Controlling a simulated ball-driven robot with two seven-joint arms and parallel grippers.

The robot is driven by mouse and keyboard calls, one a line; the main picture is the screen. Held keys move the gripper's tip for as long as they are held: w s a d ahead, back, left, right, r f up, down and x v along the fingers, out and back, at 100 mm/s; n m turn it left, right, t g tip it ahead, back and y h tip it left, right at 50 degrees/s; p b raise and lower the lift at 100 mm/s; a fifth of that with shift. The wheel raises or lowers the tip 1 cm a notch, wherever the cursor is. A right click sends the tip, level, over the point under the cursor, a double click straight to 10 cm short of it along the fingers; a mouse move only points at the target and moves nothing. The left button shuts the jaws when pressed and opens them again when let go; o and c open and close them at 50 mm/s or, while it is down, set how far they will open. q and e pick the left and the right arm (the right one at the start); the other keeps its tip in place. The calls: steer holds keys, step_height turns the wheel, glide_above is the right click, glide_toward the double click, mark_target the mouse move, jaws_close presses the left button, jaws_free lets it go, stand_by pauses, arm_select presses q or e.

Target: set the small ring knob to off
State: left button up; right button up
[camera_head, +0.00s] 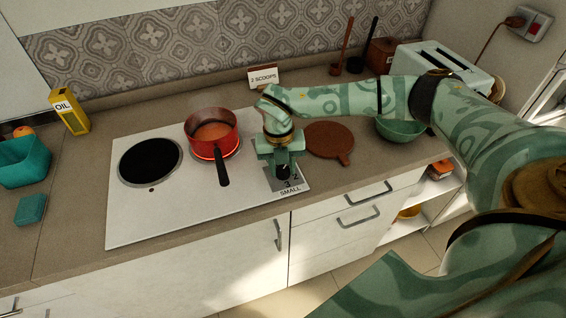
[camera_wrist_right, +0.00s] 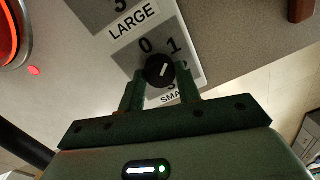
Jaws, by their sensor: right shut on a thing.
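The small ring knob (camera_wrist_right: 158,72) is a round black knob with a white pointer line, on a grey panel marked SMALL. In the right wrist view the line slants up to the right, nearer the 1 than the 0. My right gripper (camera_wrist_right: 160,88) has its two fingers on either side of the knob, shut on it. In the head view the gripper (camera_head: 282,172) comes down over the panel and the dark knob shows just at its fingertips. My left gripper is not in view.
A red pot (camera_head: 211,128) stands on the glowing right ring of the white hob (camera_head: 150,220), its handle towards the front. The left ring (camera_head: 150,161) is dark and bare. A brown round board (camera_head: 329,138) and green bowl (camera_head: 399,131) lie right of the gripper.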

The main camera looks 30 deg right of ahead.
mark_target(281, 172)
steer(key=n+p, duration=0.2)
steer(key=n, duration=0.1)
steer(key=n+p, duration=0.1)
steer(key=shift+r+n, duration=0.3)
steer(key=n+p, duration=0.2)
steer(key=n, duration=0.1)
steer(key=shift+f, duration=0.1)
steer(key=shift+f+n+p, duration=0.1)
steer(key=shift+n+p, duration=0.6)
steer(key=shift+n, duration=0.5)
steer(key=o, duration=1)
steer(key=shift+c, duration=0.2)
step_height(281, 172, up, 16)
steer(key=p, duration=0.2)
steer(key=shift+s+a, duration=0.25)
steer(key=shift+a, duration=0.1)
